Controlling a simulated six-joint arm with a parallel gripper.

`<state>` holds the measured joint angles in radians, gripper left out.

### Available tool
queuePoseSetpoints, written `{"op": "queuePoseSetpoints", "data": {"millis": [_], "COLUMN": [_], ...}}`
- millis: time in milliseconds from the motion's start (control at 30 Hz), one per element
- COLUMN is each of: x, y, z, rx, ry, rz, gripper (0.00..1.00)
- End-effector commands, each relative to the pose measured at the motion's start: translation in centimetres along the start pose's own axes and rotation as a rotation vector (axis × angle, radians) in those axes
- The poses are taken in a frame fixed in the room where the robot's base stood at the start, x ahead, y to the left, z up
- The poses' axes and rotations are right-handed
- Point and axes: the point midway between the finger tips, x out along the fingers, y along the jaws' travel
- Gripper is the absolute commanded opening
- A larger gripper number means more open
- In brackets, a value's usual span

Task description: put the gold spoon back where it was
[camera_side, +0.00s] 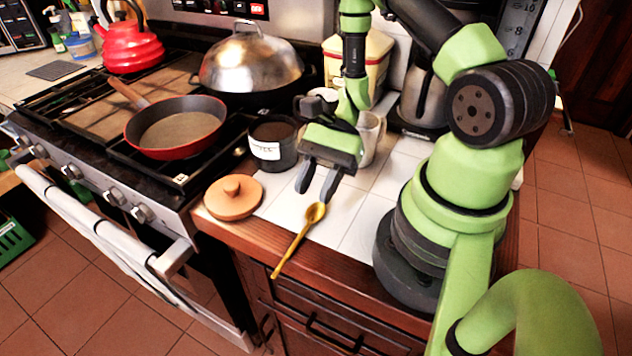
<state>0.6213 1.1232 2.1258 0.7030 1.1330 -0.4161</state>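The gold spoon (300,236) is at the front of the white-tiled counter, its bowl toward the back and its handle slanting down-left across the wooden front edge. My gripper (316,193) points down just behind the spoon's bowl. Its two dark fingers are apart, with nothing visible between them. I cannot tell whether a fingertip touches the spoon. A dark canister (273,152) with a white label stands open behind and left of my gripper; its inside is too dark to read. A round orange-brown lid (233,198) with a knob lies at the counter's left front corner.
A light mug (370,140) stands close behind my gripper, with a cream container (378,60) and a steel appliance (422,95) further back. The stove at left holds a red pan (176,128), a domed steel lid (250,60) and a red kettle (130,45).

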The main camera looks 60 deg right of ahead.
Motion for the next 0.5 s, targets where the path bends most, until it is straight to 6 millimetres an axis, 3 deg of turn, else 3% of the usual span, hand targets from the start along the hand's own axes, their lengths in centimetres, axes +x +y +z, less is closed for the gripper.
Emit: {"op": "queuePoseSetpoints", "data": {"millis": [267,367,500], "x": [-0.1,-1.2,-3.9], "y": [0.0,-0.1,-0.1], "z": [0.2,0.2,0.2], "rx": [-0.001,-0.003,-0.004], "ry": [0.000,0.000,0.005], "rz": [0.000,-0.006,-0.008], "gripper": [0.34,0.34,0.34]}}
